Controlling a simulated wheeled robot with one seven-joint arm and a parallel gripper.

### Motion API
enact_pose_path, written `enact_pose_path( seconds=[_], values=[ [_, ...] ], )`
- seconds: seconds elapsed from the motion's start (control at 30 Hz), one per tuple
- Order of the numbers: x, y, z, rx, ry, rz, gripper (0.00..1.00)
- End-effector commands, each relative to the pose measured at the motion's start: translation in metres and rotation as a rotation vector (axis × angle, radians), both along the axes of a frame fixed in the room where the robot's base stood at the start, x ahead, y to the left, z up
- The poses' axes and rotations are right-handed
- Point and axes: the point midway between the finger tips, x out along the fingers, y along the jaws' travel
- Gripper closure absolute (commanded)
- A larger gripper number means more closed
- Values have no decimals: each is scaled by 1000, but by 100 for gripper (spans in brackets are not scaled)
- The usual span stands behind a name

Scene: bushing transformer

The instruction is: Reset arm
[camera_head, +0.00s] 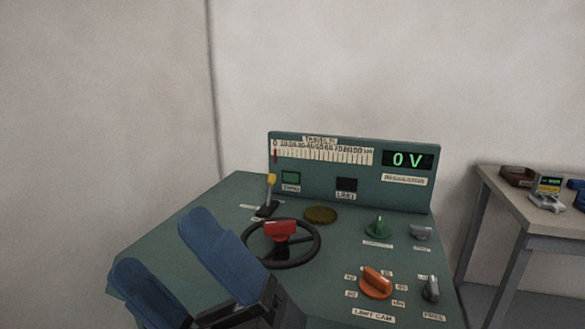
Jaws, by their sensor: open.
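My gripper (180,260) is at the lower left of the head view, over the front left part of a green control console (210,230). Its two blue fingers are spread wide apart with nothing between them. The right finger is close to the left side of a black handwheel (316,252) with a red handle (281,231) at its centre. I cannot tell whether the finger touches the wheel. The rest of my arm is out of view below.
The console carries a yellow-tipped lever (271,187), a green knob (379,225), an orange knob (375,283) and grey knobs. Its upright panel has a display (408,160) reading 0 V. A side table (520,215) with small items stands at right.

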Motion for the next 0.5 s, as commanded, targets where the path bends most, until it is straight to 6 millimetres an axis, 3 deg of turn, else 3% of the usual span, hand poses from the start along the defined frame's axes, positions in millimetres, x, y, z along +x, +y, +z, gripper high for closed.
enact_pose_path(
  seconds=[0.27, 0.5],
  values=[
    [-8, -65, -45, 236, 403, -75, 15],
    [-34, -123, -105, 387, 733, -149, 15]
  ],
)
